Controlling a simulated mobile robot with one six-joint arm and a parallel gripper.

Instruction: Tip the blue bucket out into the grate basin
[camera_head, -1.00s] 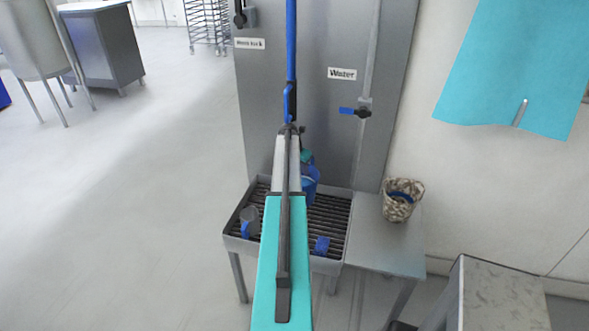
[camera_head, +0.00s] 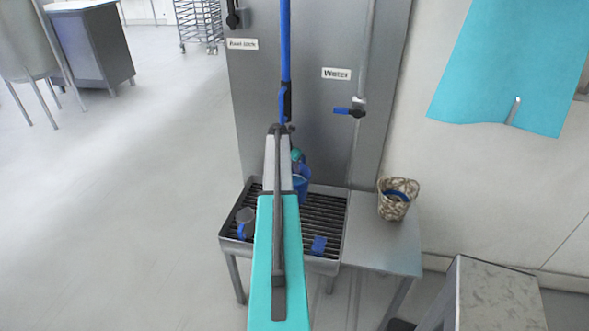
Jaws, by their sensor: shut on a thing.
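The blue bucket (camera_head: 301,188) is partly hidden behind my arm, over the back part of the grate basin (camera_head: 330,264). My gripper (camera_head: 299,167) is at the bucket's upper part, shut on it; its fingers are mostly hidden by my arm. The bucket looks roughly upright, and its contents cannot be seen. Whether its bottom touches the grate is unclear. The basin is a grey metal tray on legs with dark bars.
A grey jug with blue (camera_head: 245,222) stands on the grate at left, a small blue block (camera_head: 319,245) at right. A patterned basket (camera_head: 397,198) stands on the side table (camera_head: 385,245). A metal panel with a "Water" valve (camera_head: 351,112) rises behind.

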